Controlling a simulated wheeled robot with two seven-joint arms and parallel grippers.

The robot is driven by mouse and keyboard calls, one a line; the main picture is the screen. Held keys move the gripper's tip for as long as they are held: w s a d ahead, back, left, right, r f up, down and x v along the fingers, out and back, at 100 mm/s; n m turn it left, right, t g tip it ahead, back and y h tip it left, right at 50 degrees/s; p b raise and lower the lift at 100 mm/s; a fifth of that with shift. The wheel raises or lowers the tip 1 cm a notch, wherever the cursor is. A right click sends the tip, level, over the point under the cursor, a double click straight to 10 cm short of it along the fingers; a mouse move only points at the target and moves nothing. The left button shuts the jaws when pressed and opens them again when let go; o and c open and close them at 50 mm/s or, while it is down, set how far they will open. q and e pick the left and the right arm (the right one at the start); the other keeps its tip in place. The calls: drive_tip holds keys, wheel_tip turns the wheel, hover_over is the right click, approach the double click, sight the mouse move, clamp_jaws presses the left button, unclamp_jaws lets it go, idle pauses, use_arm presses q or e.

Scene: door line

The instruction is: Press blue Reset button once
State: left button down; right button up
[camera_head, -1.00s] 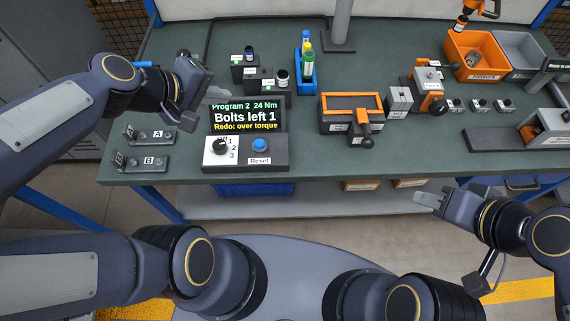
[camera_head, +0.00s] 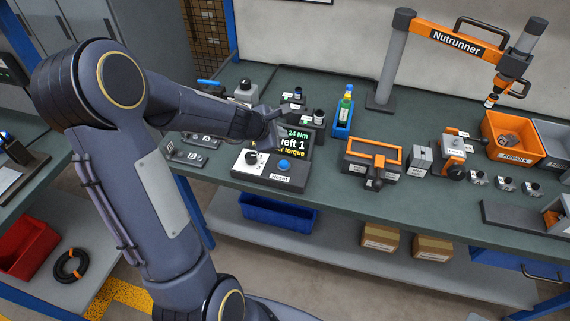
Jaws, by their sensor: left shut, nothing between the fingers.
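The blue Reset button (camera_head: 284,165) is on the front right of a dark control box (camera_head: 262,183), above a label reading Reset. A black selector knob (camera_head: 252,157) on a white plate is left of it. My left gripper (camera_head: 282,114) is shut and empty. In the picture it is above the knob and button, across the display's left part, apart from the button. My right gripper is out of view.
Small labelled blocks A and B (camera_head: 187,157) lie left of the box. An orange-framed fixture (camera_head: 372,155) is to the right. A Nutrunner arm (camera_head: 455,42) hangs over the back right. The bench strip before the box is clear.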

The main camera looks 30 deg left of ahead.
sight(281, 165)
use_arm(q)
drive_tip(key=shift+f+b, duration=4.25)
drive_tip(key=shift+f, duration=0.15)
drive_tip(key=shift+f+b, duration=0.4)
drive_tip(key=shift+b, duration=0.05)
drive_tip(key=shift+f+b, duration=0.5)
drive_tip(key=shift+r, duration=0.1)
drive_tip(key=shift+r+p, duration=0.85)
drive_tip(key=shift+p, duration=0.05)
wheel_tip(281, 165, up, 5)
drive_tip(key=p, duration=0.5)
drive_tip(key=shift+r, duration=0.1)
